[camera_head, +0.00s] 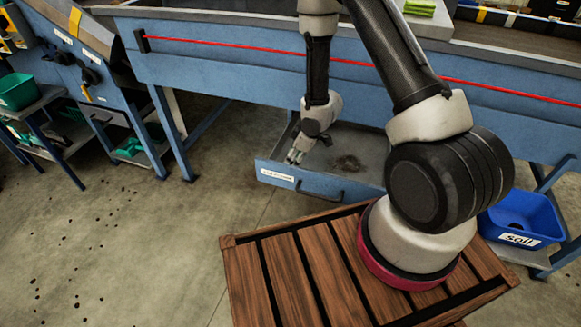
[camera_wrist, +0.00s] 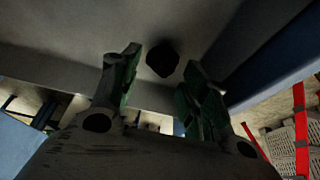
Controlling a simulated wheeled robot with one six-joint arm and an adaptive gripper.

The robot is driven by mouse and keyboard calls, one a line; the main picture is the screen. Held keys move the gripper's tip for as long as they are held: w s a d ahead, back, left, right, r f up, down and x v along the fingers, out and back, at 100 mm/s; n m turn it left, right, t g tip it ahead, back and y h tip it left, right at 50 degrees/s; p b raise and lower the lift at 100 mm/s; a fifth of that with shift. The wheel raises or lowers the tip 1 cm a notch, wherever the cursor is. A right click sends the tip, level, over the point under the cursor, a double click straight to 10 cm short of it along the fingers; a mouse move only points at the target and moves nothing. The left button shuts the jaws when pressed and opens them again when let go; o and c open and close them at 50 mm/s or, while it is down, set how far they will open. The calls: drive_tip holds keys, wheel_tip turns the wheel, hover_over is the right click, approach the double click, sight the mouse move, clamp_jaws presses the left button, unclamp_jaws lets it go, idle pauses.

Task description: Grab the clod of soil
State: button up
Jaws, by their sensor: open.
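The clod of soil (camera_wrist: 162,58) is a small, dark, rounded lump on the pale tray floor in the wrist view. It appears in the gap between my two green-padded fingertips, slightly beyond them, and no hold on it shows. In the head view, my gripper (camera_head: 295,157) points down at the left part of an open blue drawer (camera_head: 328,190) with a grey floor. It is open and empty. A dark patch of loose soil (camera_head: 345,163) lies right of it on the drawer floor. I cannot make out the clod itself in the head view.
A blue bin (camera_head: 523,222) labelled "soil" stands at the right. The drawer sits under a long blue machine (camera_head: 230,58) with a red line. A slatted wooden platform (camera_head: 262,283) is in front. Drawer walls surround my gripper closely. The floor at left is open, with scattered crumbs.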

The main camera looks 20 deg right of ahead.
drive_tip(key=shift+x, duration=1.45)
drive_tip(key=c, duration=0.7)
drive_tip(key=shift+c, duration=0.3)
